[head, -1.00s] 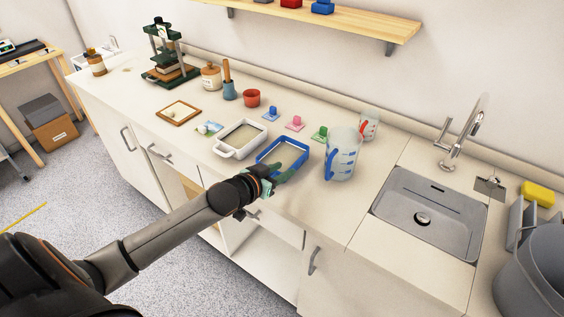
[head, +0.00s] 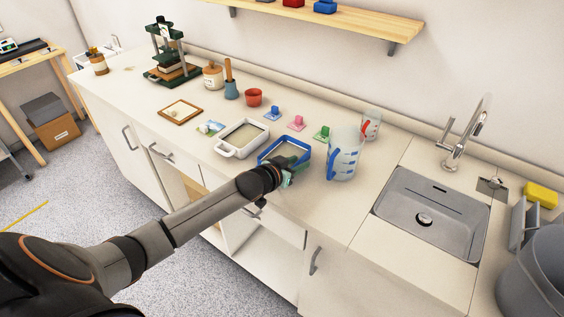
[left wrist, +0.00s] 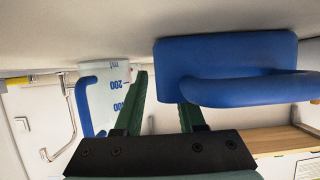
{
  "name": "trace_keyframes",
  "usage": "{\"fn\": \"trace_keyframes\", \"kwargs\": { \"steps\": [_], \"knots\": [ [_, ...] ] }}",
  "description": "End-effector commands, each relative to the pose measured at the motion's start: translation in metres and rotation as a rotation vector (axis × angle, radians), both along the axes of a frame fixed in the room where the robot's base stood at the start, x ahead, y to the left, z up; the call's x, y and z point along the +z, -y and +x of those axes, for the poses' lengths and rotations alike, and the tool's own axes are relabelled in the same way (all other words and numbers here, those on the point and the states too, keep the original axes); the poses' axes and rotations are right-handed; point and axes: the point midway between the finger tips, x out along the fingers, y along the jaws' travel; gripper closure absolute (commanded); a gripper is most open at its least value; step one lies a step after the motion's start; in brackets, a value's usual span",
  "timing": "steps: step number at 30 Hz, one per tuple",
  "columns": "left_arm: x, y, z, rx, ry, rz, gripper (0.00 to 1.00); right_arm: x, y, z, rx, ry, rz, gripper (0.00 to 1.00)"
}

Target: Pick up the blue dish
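The blue dish (head: 263,156) is a rectangular tray with a blue rim and pale inside, on the counter near its front edge. My left gripper (head: 295,165) is at its front right part, partly covering it. In the left wrist view, the blue dish (left wrist: 225,52) and its looped handle are close, at the upper right. The left gripper's two green fingers (left wrist: 165,92) stand apart with nothing between them. One finger is beside the handle; I cannot tell whether it touches. My right gripper is not in view.
A white dish (head: 242,138) sits left of the blue one. A measuring jug (head: 344,155) with blue marks stands close on the right. Small blue, pink and green items (head: 297,122) lie behind. The sink (head: 432,210) is farther right.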

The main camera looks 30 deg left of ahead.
Motion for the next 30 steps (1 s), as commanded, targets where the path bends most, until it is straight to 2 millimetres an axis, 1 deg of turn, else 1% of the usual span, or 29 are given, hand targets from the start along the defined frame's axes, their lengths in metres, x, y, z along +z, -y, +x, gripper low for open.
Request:
{"fn": "trace_keyframes", "kwargs": {
  "steps": [3,12,14,30],
  "knots": [
    [0.0,0.0001,-0.0002,0.0,0.0,0.0,0.61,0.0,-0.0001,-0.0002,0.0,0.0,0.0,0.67],
    [0.0,-0.0002,-0.0004,0.0,0.0,0.0,0.95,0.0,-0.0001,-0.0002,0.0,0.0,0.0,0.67],
    [0.0,-0.0002,-0.0005,0.0,0.0,0.0,1.0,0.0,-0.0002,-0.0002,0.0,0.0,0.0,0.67],
    [-0.0001,-0.0002,-0.0006,0.0,0.0,0.0,1.0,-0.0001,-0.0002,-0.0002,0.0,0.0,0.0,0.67]
  ]
}}
